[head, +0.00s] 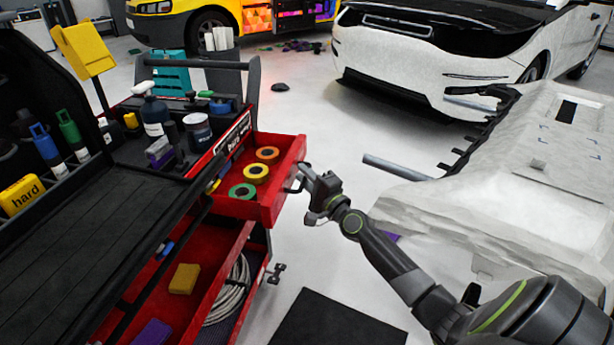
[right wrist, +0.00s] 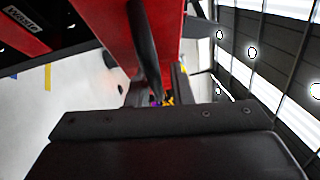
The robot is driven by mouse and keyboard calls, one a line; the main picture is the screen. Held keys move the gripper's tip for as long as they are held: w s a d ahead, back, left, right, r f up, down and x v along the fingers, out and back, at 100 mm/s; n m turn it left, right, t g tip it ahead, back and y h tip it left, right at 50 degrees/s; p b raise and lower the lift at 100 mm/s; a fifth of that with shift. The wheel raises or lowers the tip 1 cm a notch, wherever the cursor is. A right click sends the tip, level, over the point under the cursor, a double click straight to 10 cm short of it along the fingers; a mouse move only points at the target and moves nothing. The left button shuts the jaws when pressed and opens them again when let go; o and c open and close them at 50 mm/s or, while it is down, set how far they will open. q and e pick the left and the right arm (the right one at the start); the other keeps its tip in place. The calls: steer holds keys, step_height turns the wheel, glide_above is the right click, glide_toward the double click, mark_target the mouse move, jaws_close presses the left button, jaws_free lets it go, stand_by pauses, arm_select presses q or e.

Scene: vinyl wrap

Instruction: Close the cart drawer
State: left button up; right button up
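The red cart's upper drawer (head: 281,205) is pulled out to the right. It holds orange, yellow and green tape rolls. My right gripper (head: 303,178) is at the drawer's front, by its dark handle (head: 290,187). In the right wrist view the red drawer (right wrist: 113,35) fills the upper middle, and a dark bar runs down toward the fingers (right wrist: 158,92). Whether they are clamped on the handle is unclear. My left gripper is out of view.
The cart top (head: 140,150) carries bottles and cans. A yellow panel (head: 84,50) stands at its far left. A white wrapped car part (head: 540,150) lies to the right of my arm. A dark mat (head: 335,322) lies on the floor. Clear floor lies beyond the drawer.

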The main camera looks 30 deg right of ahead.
jaws_close()
steer(key=shift+w+r, duration=0.15)
